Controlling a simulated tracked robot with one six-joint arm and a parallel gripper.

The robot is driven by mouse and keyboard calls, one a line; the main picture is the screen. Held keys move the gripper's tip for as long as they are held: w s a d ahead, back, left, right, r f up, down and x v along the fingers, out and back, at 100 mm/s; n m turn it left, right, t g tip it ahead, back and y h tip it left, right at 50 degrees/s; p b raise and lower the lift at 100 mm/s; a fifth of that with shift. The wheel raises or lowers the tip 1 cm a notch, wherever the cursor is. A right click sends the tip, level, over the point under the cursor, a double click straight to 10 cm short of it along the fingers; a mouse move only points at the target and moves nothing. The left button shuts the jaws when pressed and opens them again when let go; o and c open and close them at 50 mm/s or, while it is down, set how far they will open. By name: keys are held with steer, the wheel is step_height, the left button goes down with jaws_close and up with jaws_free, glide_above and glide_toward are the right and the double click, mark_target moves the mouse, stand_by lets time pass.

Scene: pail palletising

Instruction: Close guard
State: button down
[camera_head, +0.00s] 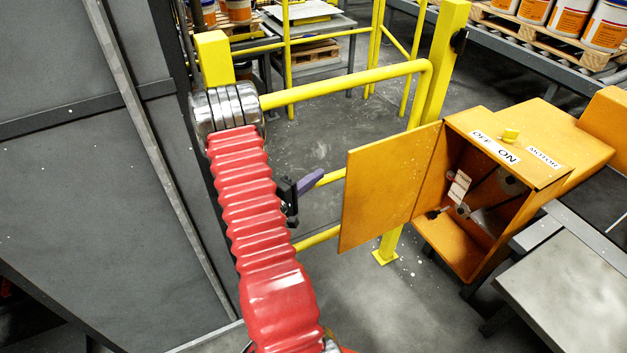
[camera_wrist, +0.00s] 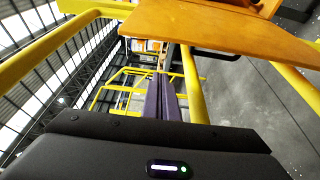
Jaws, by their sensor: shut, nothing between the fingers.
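The orange guard panel (camera_head: 385,187) stands swung open at the left side of an orange box (camera_head: 570,150). The box front is open and shows dark inner parts and a small white tag. My gripper (camera_head: 318,174) is left of the panel's free edge, with its purple fingers pointing towards it. A small gap appears to lie between them. In the wrist view, the closed fingers (camera_wrist: 162,80) are together and empty, and the orange panel (camera_wrist: 215,25) crosses the top of the picture. Whether the fingers are in front of or behind the panel is hard to tell.
Yellow rails (camera_head: 345,84) and a post (camera_head: 437,75) stand around my gripper and behind the panel. A grey table (camera_head: 570,285) stands at lower right. Pails (camera_head: 570,15) stand on a pallet at back right.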

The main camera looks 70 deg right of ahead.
steer(key=x, duration=0.7)
steer(key=shift+s+d, duration=0.1)
steer(key=shift+d, duration=0.05)
steer(key=shift+s+a, duration=1.35)
steer(key=shift+s, duration=0.1)
steer(key=shift+s+a, duration=0.1)
steer(key=shift+a, duration=0.05)
